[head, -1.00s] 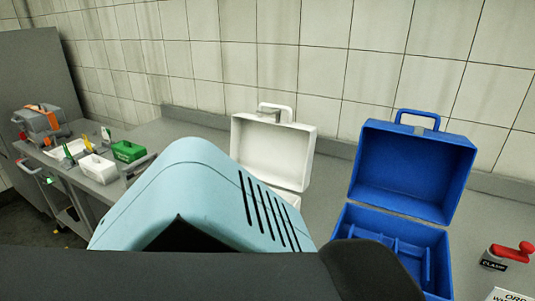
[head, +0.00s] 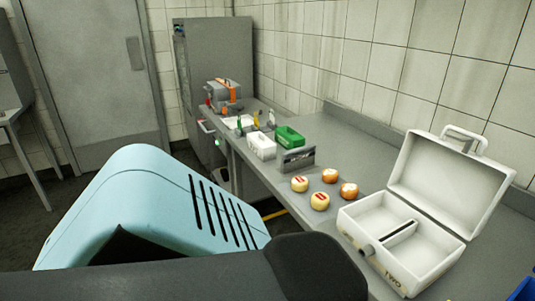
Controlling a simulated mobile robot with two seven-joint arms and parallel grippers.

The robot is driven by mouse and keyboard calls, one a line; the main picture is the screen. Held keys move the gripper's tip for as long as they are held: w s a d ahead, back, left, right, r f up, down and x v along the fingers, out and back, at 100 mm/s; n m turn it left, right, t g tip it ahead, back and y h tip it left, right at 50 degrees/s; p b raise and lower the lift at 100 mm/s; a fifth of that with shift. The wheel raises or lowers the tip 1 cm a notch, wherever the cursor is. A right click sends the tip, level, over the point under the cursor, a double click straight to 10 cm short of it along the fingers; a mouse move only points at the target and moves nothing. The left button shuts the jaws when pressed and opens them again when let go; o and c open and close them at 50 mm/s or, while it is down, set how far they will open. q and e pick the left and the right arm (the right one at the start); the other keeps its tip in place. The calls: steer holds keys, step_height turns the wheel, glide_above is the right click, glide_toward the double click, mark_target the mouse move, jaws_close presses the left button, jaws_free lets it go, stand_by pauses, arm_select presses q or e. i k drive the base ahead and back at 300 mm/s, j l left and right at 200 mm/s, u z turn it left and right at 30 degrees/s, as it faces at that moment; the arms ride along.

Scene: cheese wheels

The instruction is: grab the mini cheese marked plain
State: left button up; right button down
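Several mini cheeses sit in a group on the grey counter, left of an open white case. Two are pale yellow with red marks, a left one (head: 299,184) and a front one (head: 319,201). Two are orange with pale tops, a back one (head: 329,175) and a right one (head: 348,190). The marks are too small to read, so I cannot tell which is plain. Neither of my grippers shows. Large light-blue and dark parts of my own body fill the lower left and bottom.
The open white case (head: 376,217), marked TWO, has a divider and looks empty. A blue edge (head: 524,291) shows at the bottom right corner. A grey holder (head: 297,159), green bin (head: 290,137) and white bin (head: 262,147) stand behind the cheeses. A grey-orange machine (head: 224,94) stands farther back.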

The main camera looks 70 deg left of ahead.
mark_target(320, 202)
steer(key=k+u, duration=0.1)
steer(key=u, duration=1.65)
